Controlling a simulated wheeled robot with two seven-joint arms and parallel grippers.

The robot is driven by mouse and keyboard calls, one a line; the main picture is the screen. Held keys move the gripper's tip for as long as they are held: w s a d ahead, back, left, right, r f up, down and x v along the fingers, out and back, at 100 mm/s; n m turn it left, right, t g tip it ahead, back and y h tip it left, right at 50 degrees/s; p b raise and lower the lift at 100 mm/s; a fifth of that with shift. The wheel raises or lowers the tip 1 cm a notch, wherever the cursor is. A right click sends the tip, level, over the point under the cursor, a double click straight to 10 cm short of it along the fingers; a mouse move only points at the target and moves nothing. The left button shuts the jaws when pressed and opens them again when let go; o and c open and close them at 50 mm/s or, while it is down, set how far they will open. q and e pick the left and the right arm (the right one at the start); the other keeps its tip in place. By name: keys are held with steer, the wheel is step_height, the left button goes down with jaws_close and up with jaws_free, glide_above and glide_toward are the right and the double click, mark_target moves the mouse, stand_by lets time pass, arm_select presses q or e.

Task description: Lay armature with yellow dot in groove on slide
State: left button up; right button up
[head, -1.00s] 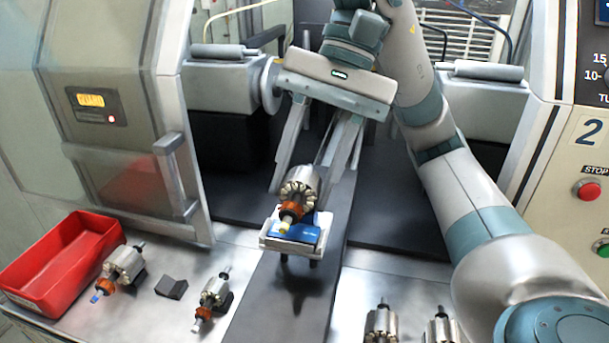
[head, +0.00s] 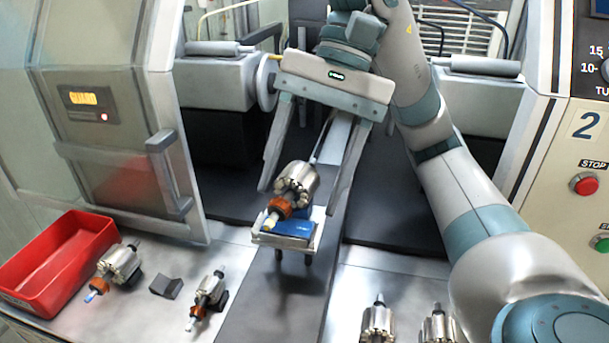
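The armature with the yellow end (head: 297,183) has a silver core and a copper-coloured commutator. It lies tilted over the blue-topped slide (head: 285,236), with its yellowish shaft tip toward the front left. Its underside is hidden, so I cannot tell how deep it sits in the groove. My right gripper (head: 300,200) comes from above and behind. Its two fingers are spread apart on either side of the armature, with a gap to it. My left gripper is not in view.
A red bin (head: 62,262) stands at the far left. Two armatures (head: 118,264) (head: 208,296) rest on the table, with an empty dark holder (head: 167,286) between them. Two more (head: 378,322) (head: 439,325) stand at the front right. A machine door (head: 125,140) rises at left.

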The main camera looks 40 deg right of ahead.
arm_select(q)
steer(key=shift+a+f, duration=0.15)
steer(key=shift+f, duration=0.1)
arm_select(e)
steer(key=shift+a, duration=0.15)
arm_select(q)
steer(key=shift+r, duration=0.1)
